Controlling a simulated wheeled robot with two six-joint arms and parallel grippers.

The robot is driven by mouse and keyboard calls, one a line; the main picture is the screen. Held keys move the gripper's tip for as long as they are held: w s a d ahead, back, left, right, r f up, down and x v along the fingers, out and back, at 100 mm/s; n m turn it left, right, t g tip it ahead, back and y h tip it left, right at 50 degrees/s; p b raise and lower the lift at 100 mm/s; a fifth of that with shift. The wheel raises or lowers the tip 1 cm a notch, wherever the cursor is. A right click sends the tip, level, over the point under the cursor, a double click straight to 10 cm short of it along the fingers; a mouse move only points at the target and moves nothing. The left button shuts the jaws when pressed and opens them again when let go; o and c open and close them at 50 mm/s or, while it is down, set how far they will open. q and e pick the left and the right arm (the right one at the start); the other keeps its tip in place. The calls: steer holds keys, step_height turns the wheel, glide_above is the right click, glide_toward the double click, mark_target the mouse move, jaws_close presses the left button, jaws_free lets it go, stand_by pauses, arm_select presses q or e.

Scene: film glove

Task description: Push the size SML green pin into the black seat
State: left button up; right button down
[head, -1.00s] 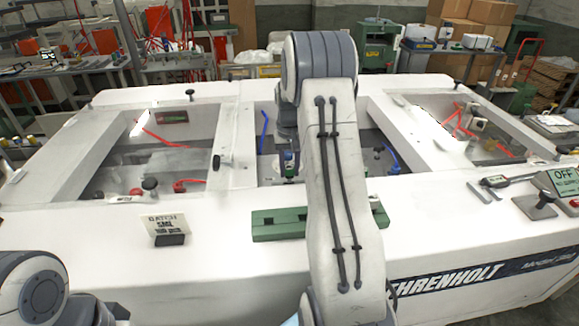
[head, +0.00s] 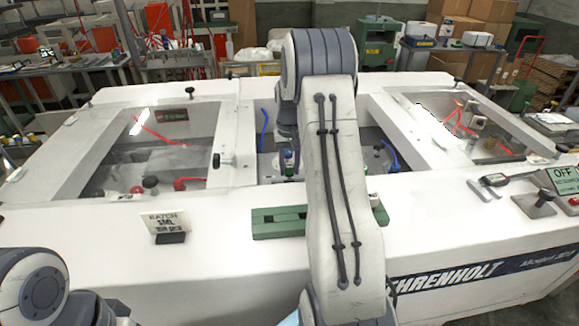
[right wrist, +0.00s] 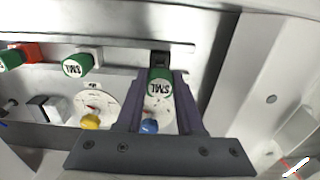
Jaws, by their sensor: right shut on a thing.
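In the right wrist view, a green pin (right wrist: 158,86) with white SML lettering sits between the two dark fingers of my right gripper (right wrist: 159,92), which is shut on it. The black seat (right wrist: 160,57) is right at the pin's far end. I cannot tell how far the pin is in it. In the head view, my right arm reaches over the white machine's middle opening, and its gripper (head: 288,160) is small and mostly hidden. My left arm shows only at the lower left corner, with its gripper out of view.
Left of the held pin, another green SML pin (right wrist: 74,66) is at a white seat (right wrist: 91,55), and a red seat (right wrist: 27,52) lies further left. Blue (right wrist: 149,126) and yellow (right wrist: 90,122) knobs are close by. A green rack (head: 279,222) lies on the machine's front ledge.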

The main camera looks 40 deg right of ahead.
mark_target(289, 165)
steer(key=shift+p, duration=0.3)
stand_by(0.7)
steer(key=shift+f+b, duration=0.85)
steer(key=shift+f, duration=0.65)
steer(key=shift+c, duration=2.3)
jaws_free()
steer(key=shift+r, duration=0.55)
step_height(289, 165, up, 8)
steer(key=b, duration=0.2)
steer(key=shift+r+b, duration=0.25)
steer(key=shift+b, duration=0.05)
steer(key=shift+r, duration=0.5)
